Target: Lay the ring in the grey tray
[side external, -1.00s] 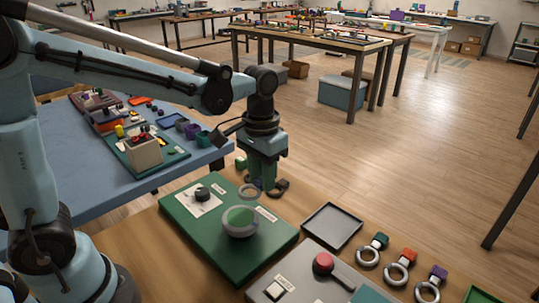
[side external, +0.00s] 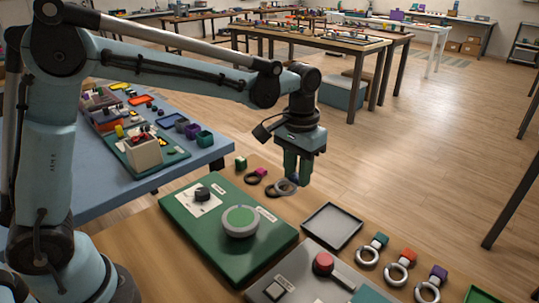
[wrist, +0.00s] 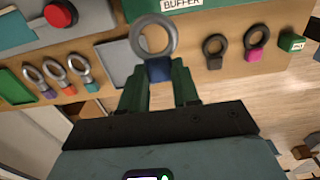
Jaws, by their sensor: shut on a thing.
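The ring (wrist: 153,37) is light grey with a blue block (wrist: 159,69) as its grip. My gripper (wrist: 158,82) is shut on that block, with the ring sticking out ahead of the fingers. In the side view my gripper (side external: 298,179) hangs behind and to the left of the grey tray, and the held ring (side external: 284,187) appears close to a dark ring. The grey tray (side external: 332,206) is square, shallow and empty on the wooden bench. In the wrist view the tray (wrist: 112,60) lies left of the ring, partly hidden by it.
A green panel (side external: 180,213) with a round green-topped dial stands left of the tray. A grey panel (side external: 301,262) with a red button stands in front. Several silver rings (side external: 368,256) with coloured blocks lie to the right. Dark rings (side external: 254,178) lie behind near a green block (side external: 241,163).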

